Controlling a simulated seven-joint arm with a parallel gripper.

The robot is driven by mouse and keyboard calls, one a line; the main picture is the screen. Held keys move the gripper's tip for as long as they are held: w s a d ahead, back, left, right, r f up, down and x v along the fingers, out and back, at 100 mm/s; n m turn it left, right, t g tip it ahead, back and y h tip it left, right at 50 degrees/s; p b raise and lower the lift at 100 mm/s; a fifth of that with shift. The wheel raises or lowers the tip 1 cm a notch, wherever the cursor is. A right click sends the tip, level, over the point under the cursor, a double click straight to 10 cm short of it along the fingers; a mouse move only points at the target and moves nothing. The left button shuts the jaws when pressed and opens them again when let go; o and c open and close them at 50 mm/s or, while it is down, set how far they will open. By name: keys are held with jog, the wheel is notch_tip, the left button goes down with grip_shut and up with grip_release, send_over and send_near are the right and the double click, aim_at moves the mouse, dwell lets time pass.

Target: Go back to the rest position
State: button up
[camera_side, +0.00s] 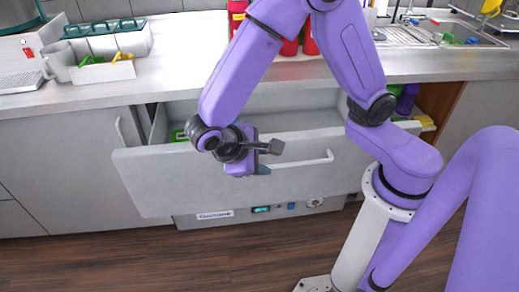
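My gripper (270,158) is at the end of my purple arm, in front of the pulled-out drawer. Its dark fingers point to the right, near the left end of the drawer's handle (302,163). Whether it touches the handle I cannot tell. I see nothing held between the fingers, but their gap is too small to judge. The drawer (160,185) stands open below the counter, and a green item (180,135) shows inside at its left.
The steel counter (180,90) runs above the drawer. A grey caddy (95,68) with green and yellow items stands at its left. Red bottles (309,42) stand at the back middle, and a sink rack (410,35) is at the right. Wooden floor (120,255) lies clear in front.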

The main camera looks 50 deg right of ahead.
jog(key=s+d+r+n+t+y, duration=0.1)
jog(key=s+d+r+n+y, duration=0.5)
jog(key=s, duration=0.5)
jog(key=shift+s+d+r+y, duration=0.25)
jog(key=shift+d+r+y, duration=0.2)
jog(key=shift+d+y, duration=0.65)
jog(key=shift+a, duration=0.1)
